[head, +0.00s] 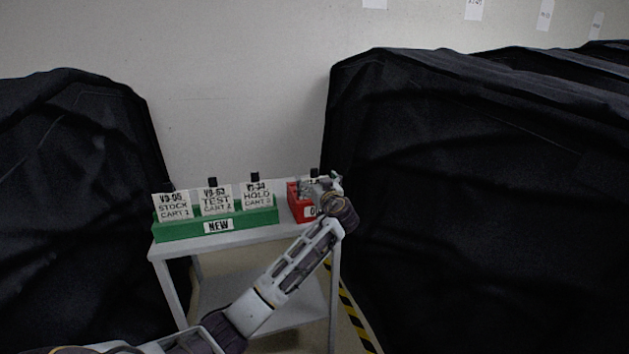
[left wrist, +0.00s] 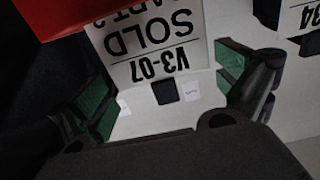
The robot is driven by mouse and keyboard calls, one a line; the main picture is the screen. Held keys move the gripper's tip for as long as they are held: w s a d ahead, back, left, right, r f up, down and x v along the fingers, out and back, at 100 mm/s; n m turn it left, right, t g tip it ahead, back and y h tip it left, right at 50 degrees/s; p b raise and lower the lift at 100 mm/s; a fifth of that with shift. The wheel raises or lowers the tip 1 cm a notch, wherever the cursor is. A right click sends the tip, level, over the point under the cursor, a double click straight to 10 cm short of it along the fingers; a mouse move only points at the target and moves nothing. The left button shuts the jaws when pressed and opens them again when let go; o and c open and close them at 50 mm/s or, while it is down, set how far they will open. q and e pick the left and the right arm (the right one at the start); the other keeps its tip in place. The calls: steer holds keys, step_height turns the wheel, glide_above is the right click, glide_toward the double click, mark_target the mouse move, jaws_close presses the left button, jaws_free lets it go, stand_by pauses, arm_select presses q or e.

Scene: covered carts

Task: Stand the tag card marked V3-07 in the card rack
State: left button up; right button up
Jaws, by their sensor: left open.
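The tag card marked V3-07 SOLD (left wrist: 150,45) shows upside down in the left wrist view, with its far part at the red holder (left wrist: 60,14). My left gripper (left wrist: 162,84) is open, with a green-padded finger on each side of the card; I cannot tell whether they touch it. In the head view my left gripper (head: 322,186) is at the red holder (head: 298,208) and hides most of it and the card. The green rack labelled NEW (head: 185,231) stands left of it with three cards: STOCK (head: 173,207), TEST (head: 216,201) and HOLD (head: 257,196). My right gripper is not in view.
Both holders stand on a small light table (head: 230,239) with a lower shelf. Black-covered carts stand at left (head: 70,210) and right (head: 470,200). A wall (head: 230,90) is behind. Yellow-black tape (head: 350,307) marks the floor. A narrow gap separates the two holders.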

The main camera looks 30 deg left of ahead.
arm_select(q)
steer(key=v, duration=1)
steer(key=shift+s+m, duration=0.15)
steer(key=shift+m, duration=0.15)
stand_by(0.8)
steer(key=w+d+f+m+h, duration=0.2)
steer(key=d+f+m+h, duration=0.6)
steer(key=m, duration=0.3)
steer(key=s+d+f+m+g+h, duration=0.1)
steer(key=s+d+f+h, duration=0.25)
steer(key=f, duration=0.35)
steer(key=s+d+f+m+g+h, duration=0.1)
steer(key=s+d+f+h, duration=0.2)
steer(key=f, duration=0.4)
steer(key=s+d+f+g, duration=0.2)
steer(key=s+f+g, duration=0.2)
steer(key=s+f, duration=1)
steer(key=s+d+f+n+g, duration=0.1)
steer(key=s+f+g, duration=0.3)
steer(key=s+f, duration=1)
steer(key=s+d+p, duration=0.1)
steer(key=s, duration=0.4)
steer(key=shift+d+f, duration=0.15)
steer(key=shift+f, duration=0.1)
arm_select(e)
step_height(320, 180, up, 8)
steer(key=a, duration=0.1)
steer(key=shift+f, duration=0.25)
